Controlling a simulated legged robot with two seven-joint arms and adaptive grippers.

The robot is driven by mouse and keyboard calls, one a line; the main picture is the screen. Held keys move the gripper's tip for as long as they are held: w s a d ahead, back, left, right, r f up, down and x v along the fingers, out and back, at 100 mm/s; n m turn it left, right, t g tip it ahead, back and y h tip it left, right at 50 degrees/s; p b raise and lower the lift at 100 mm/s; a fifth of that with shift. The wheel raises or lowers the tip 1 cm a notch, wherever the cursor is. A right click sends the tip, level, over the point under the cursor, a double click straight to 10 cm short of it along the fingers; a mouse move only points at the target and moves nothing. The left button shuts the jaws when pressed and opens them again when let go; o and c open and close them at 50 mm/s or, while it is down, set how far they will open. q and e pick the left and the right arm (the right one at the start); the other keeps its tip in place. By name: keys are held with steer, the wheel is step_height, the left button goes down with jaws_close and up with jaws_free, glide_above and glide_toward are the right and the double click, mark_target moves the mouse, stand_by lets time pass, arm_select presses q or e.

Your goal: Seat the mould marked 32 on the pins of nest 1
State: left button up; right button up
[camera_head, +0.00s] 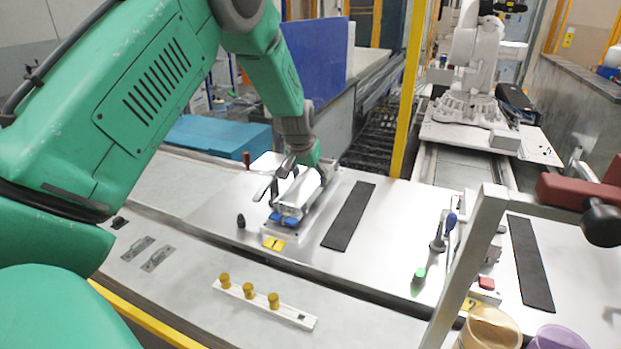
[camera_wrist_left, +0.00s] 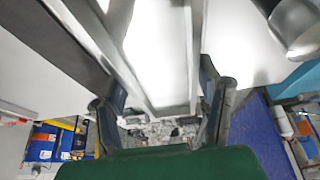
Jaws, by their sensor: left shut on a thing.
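My left gripper (camera_head: 306,176) is over nest 1 in the head view, shut on a pale metal mould (camera_head: 297,199). In the left wrist view the two dark fingers (camera_wrist_left: 165,105) stand either side of a bright metal body (camera_wrist_left: 160,50). Nest 1 (camera_head: 287,232) is under and around the mould, with blue parts (camera_head: 284,219) at its front and a yellow tag (camera_head: 273,243) marked 1. I cannot read the mould's number. The pins are hidden, and I cannot tell whether the mould touches them. My right gripper is not in view.
A dark strip (camera_head: 348,216) lies right of nest 1. A black knob (camera_head: 241,221) stands at its left. A white rail with yellow knobs (camera_head: 249,291) lies in front. A green button (camera_head: 419,275) and a metal frame (camera_head: 466,262) are farther right.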

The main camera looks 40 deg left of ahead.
arm_select(q)
steer(key=shift+w+d+f+b, duration=0.1)
steer(key=shift+f+b, duration=0.3)
steer(key=shift+f, duration=0.3)
stand_by(0.4)
steer(key=o, duration=1.5)
steer(key=shift+o, duration=1.3)
steer(key=shift+s+d, duration=0.15)
steer(key=shift+s, duration=0.05)
steer(key=shift+r, duration=0.35)
steer(key=v, duration=1.1)
steer(key=shift+r, duration=0.15)
